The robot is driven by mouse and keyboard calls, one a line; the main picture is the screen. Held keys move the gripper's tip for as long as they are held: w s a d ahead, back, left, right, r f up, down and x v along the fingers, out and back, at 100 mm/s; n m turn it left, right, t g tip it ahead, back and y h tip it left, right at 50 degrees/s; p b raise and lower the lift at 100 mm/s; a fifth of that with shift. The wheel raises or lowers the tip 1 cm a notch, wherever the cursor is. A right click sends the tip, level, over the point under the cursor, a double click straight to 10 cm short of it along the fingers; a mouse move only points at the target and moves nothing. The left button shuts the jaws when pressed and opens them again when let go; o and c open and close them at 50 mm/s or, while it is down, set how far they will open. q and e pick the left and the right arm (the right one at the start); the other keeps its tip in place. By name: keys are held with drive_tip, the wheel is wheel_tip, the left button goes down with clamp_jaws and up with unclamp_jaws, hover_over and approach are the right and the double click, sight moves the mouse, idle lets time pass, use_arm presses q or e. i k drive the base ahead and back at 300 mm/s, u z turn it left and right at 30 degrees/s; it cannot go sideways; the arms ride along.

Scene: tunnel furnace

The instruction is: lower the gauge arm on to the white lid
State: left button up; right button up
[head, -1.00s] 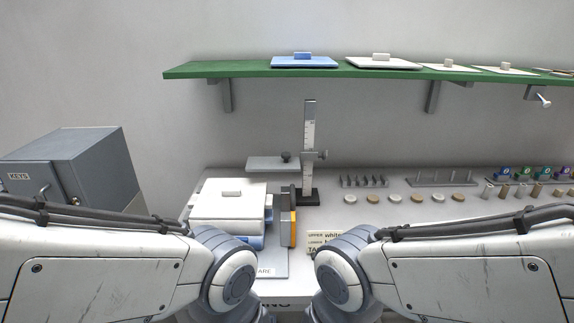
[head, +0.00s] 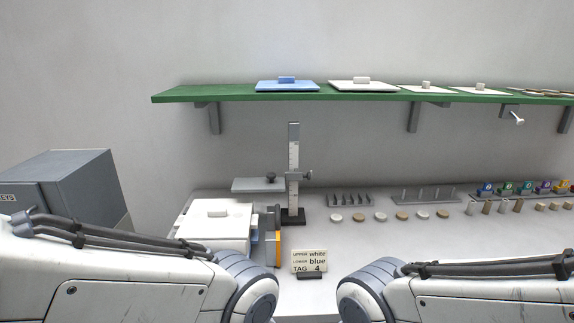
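The gauge arm (head: 258,185) is a flat grey plate with a dark knob, reaching left from the upright ruled post (head: 294,165) of the height gauge. It stands raised, up and behind the white lid (head: 215,221). The white lid, with a small handle block, lies on top of the stacked box at the lower left of the bench. A clamp screw (head: 308,175) sits on the right side of the post. Both my arms reach in from the lower corners, but their grippers are outside the picture.
A card (head: 310,260) reading upper white, lower blue, tag 4 stands right of the box. A grey cabinet (head: 70,190) is at the left. A green shelf (head: 230,97) with blue and white lids hangs above. Pegs and round discs (head: 380,217) line the bench to the right.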

sight(271, 183)
drive_tip(key=u, duration=0.25)
drive_tip(key=i, duration=0.9)
drive_tip(key=u, duration=0.5)
